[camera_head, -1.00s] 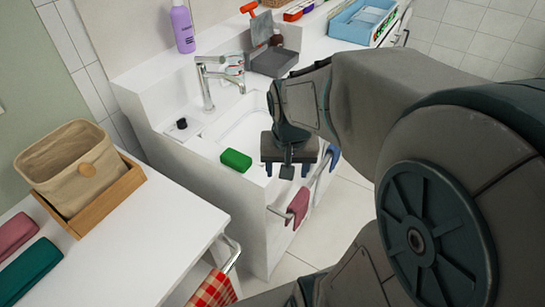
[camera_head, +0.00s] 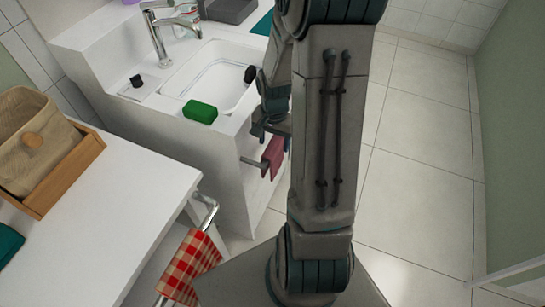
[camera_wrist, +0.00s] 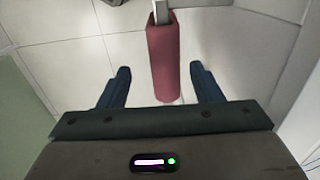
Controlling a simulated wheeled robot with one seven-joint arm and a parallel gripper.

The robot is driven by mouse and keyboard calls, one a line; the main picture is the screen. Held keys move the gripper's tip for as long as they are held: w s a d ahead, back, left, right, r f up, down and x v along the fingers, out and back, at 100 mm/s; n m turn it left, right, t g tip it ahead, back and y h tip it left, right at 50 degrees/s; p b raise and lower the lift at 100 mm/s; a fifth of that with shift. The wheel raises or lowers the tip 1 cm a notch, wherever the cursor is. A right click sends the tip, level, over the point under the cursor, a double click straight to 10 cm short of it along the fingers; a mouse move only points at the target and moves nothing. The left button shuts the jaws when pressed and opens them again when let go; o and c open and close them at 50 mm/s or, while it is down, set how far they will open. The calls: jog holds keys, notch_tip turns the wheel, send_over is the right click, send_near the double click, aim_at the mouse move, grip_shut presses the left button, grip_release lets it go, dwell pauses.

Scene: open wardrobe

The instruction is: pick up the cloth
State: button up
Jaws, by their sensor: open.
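A dark red cloth (camera_head: 273,155) hangs folded over a metal bar on the front of the white sink cabinet. In the wrist view the cloth (camera_wrist: 163,60) hangs from the bar's end, in line with the gap between the fingers. My gripper (camera_wrist: 160,75) is open, with one dark blue finger on each side of that gap. Whether the fingers reach around the cloth or stop short of it is unclear. In the head view my gripper (camera_head: 262,128) is beside the cloth, partly hidden by my arm. A red checked cloth (camera_head: 192,267) hangs on another bar at lower left.
The white sink (camera_head: 215,75) has a green sponge (camera_head: 200,112) on its front rim and a tap (camera_head: 158,35) behind. A white counter (camera_head: 95,225) at left holds a fabric basket (camera_head: 35,140) in a wooden tray (camera_head: 75,175). Open tiled floor (camera_head: 420,150) lies right.

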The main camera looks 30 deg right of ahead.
jog(key=shift+w+f, duration=0.2)
jog(key=shift+f, duration=1.55)
jog(key=shift+w+f, duration=0.15)
jog(key=shift+f, duration=1.55)
jog(key=c, duration=1.1)
